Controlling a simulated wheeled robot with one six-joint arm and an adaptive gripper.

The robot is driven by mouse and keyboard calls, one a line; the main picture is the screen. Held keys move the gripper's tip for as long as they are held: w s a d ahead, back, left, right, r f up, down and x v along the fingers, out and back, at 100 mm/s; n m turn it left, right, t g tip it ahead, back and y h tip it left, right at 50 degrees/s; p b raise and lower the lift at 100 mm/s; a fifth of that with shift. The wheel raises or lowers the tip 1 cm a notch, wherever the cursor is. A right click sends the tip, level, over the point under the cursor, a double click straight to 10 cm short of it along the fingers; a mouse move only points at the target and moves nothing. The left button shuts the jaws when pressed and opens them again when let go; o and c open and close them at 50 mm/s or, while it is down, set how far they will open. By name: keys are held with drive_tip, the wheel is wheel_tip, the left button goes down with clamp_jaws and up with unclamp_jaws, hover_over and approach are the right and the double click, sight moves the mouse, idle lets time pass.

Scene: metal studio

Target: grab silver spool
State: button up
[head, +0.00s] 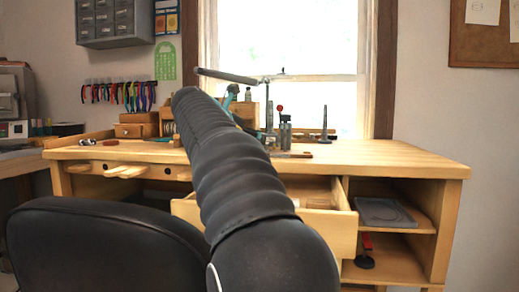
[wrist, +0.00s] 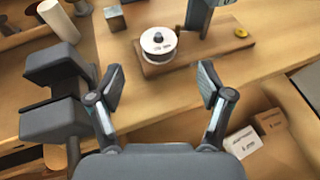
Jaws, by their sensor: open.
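The silver spool (wrist: 158,44), a pale round reel with a dark centre hole, stands on a wooden board (wrist: 180,61) on the bench in the wrist view. My gripper (wrist: 161,84) is open and empty, its two fingers spread wide. The spool lies beyond the fingertips, roughly centred between them and apart from both. In the head view my dark arm covers the middle of the bench, and I cannot make out the gripper or the spool there.
A grey upright tool (wrist: 203,14) stands right behind the spool, with a small yellow ring (wrist: 241,32) to its right. A white cylinder (wrist: 59,20) and a metal block (wrist: 115,18) stand left. Boxes (wrist: 245,143) lie in the open drawer (head: 335,224). A black chair (head: 105,245) is front left.

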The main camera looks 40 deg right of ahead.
drive_tip(key=shift+b+x, duration=0.3)
drive_tip(key=shift+x, duration=3.35)
drive_tip(key=shift+w+r, duration=0.1)
drive_tip(key=shift+r, duration=0.05)
drive_tip(key=c, duration=1.3)
